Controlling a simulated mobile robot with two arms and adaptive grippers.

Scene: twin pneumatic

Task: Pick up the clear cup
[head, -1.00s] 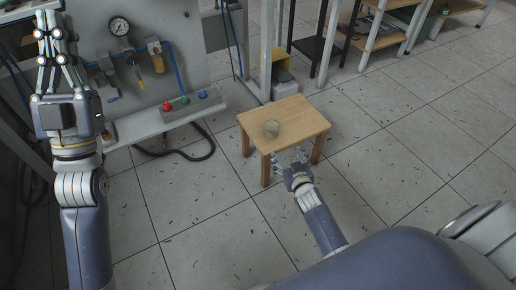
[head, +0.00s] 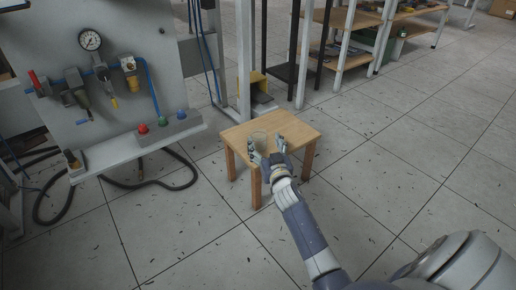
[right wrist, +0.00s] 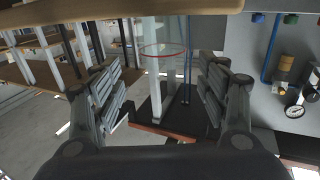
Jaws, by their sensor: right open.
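The clear cup (head: 259,139) stands on the small wooden table (head: 235,134). In the right wrist view, which looks upside down, the cup (right wrist: 163,32) shows at the top middle with a thin red-looking rim. My right gripper (head: 267,151) is open at the table's near side, close to the cup. Its two fingers (right wrist: 162,88) are spread wide in the wrist view, with the cup lined up in the gap between them. I cannot tell whether the cup is within the fingertips' reach. My left gripper is out of view.
A grey panel (head: 60,70) with a pressure gauge (head: 90,40) and coloured buttons (head: 163,121) stands at the left. A black hose (head: 135,186) lies on the floor below it. Shelves (head: 345,18) stand behind the table. The floor to the right is open.

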